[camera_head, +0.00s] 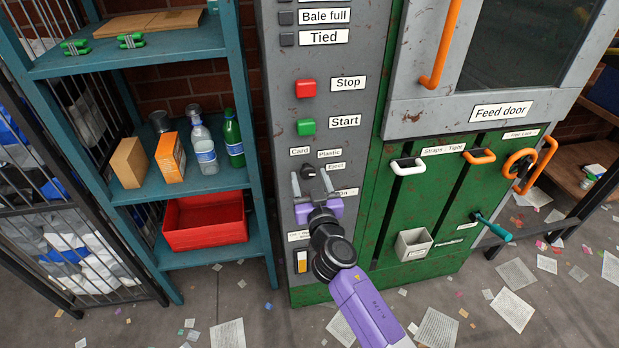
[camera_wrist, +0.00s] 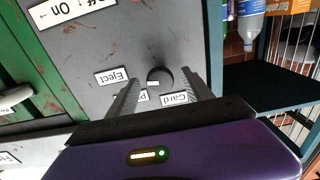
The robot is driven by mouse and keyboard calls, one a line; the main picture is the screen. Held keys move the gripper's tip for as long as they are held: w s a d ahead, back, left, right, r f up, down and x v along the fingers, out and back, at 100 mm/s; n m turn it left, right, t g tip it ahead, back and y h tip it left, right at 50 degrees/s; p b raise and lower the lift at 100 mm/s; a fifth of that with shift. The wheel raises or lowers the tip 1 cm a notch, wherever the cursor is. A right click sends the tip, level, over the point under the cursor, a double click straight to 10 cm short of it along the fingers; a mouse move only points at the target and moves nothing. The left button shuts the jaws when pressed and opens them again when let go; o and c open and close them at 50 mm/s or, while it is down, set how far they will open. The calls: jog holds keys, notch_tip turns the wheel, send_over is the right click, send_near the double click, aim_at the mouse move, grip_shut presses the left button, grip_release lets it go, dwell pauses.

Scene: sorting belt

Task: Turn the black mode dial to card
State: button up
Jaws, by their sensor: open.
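The black mode dial (camera_head: 308,171) is on the grey control panel, below the Card label (camera_head: 299,151) and the Plastic label (camera_head: 329,153), with the Eject label (camera_head: 336,166) to its right. In the wrist view the panel appears upside down and the dial (camera_wrist: 160,76) shows as a round dark knob. My gripper (camera_head: 311,178) is open in front of the panel. In the wrist view its two fingers (camera_wrist: 160,84) lie on either side of the dial; I cannot tell whether they touch it. I cannot read clearly where the dial points.
A red Stop button (camera_head: 305,88) and a green Start button (camera_head: 306,127) are above the dial. A blue-green shelf (camera_head: 245,120) with bottles, boxes and a red bin (camera_head: 206,222) stands close on the left. The green strap panel (camera_head: 380,240) is on the right.

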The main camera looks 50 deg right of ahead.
grip_shut()
jog(key=shift+n, duration=0.3)
jog(key=n+b, duration=0.1)
jog(key=n, duration=0.3)
jog(key=shift+n, duration=0.3)
jog(key=n, duration=0.4)
jog(key=shift+n, duration=0.3)
jog(key=n, duration=0.5)
jog(key=shift+r+p, duration=0.1)
jog(key=shift+p, duration=0.25)
jog(key=n+p, duration=0.1)
jog(key=n, duration=0.4)
